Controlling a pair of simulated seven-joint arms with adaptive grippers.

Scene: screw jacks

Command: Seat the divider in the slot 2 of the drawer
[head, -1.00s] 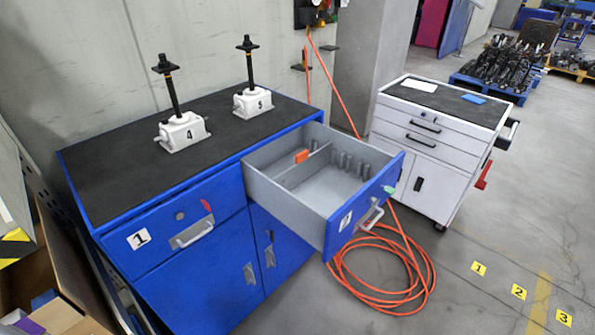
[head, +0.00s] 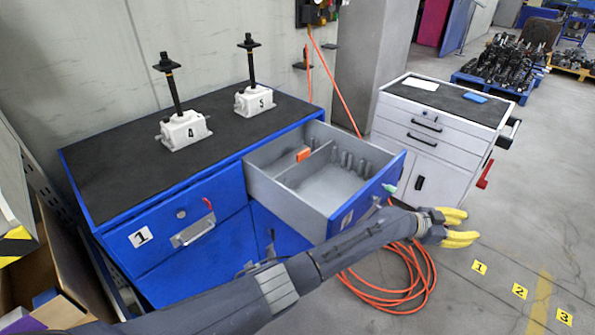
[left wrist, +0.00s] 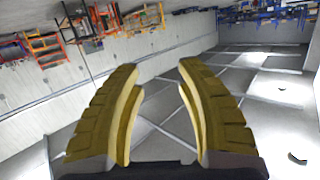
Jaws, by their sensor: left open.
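The open drawer (head: 262,197) sticks out of the blue cabinet, grey inside with a blue front. A thin grey divider (head: 318,158) stands inside across its back part, with an orange tab (head: 303,155) at its left. Several grey slot posts (head: 350,162) line the drawer's far side wall; the slot numbers cannot be read. My left gripper (head: 462,228) has yellow fingers and is beyond the drawer front to the right, apart from it. In the left wrist view its fingers (left wrist: 160,95) are apart and empty. My right gripper is not in view.
A shut drawer marked 1 (head: 175,225) is at left. An orange hose (head: 390,295) lies coiled on the floor.

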